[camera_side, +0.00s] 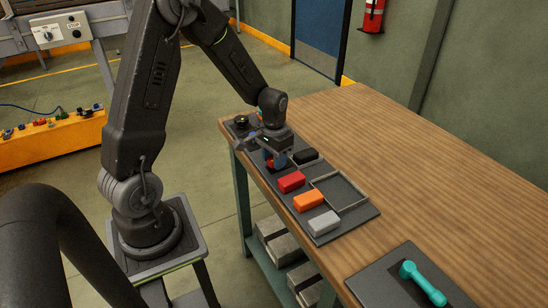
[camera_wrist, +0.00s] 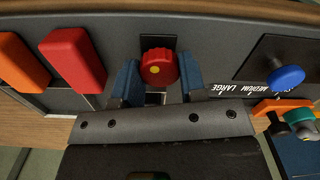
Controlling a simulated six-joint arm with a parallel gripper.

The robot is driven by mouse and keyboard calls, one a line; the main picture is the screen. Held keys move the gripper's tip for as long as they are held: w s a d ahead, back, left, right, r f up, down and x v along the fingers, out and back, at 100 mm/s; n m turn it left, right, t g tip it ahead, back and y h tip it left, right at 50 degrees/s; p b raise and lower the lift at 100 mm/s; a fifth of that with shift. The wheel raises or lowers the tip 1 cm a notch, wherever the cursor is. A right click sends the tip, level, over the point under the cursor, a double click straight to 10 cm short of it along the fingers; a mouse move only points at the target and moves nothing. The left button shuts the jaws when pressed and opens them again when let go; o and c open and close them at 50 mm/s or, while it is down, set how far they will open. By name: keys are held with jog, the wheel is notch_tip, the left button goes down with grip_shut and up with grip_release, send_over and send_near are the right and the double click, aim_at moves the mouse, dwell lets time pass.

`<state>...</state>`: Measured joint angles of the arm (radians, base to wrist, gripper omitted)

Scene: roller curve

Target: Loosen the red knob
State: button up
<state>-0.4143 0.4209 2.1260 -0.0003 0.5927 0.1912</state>
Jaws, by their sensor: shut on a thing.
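The red knob (camera_wrist: 159,68) is round with a ridged edge and a yellow dot near its middle. It shows in the wrist view between the blue fingers of my gripper (camera_wrist: 153,78). My gripper is shut on it, one finger at each side. In the side view my gripper (camera_side: 275,160) points down over the dark board on the table, and the knob is mostly hidden there.
A red block (camera_side: 291,181), an orange block (camera_side: 307,201) and a grey block (camera_side: 324,222) stand in a row beside an empty tray (camera_side: 363,200). A blue knob (camera_wrist: 286,78) is right of my gripper. A teal tool (camera_side: 423,283) lies on a separate mat.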

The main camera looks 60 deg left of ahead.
jog(key=shift+s+f+n, duration=0.1)
jog(key=shift+f+n, duration=0.05)
jog(key=shift+n, duration=1.05)
jog(key=o, duration=0.9)
notch_tip(320, 180, up, 14)
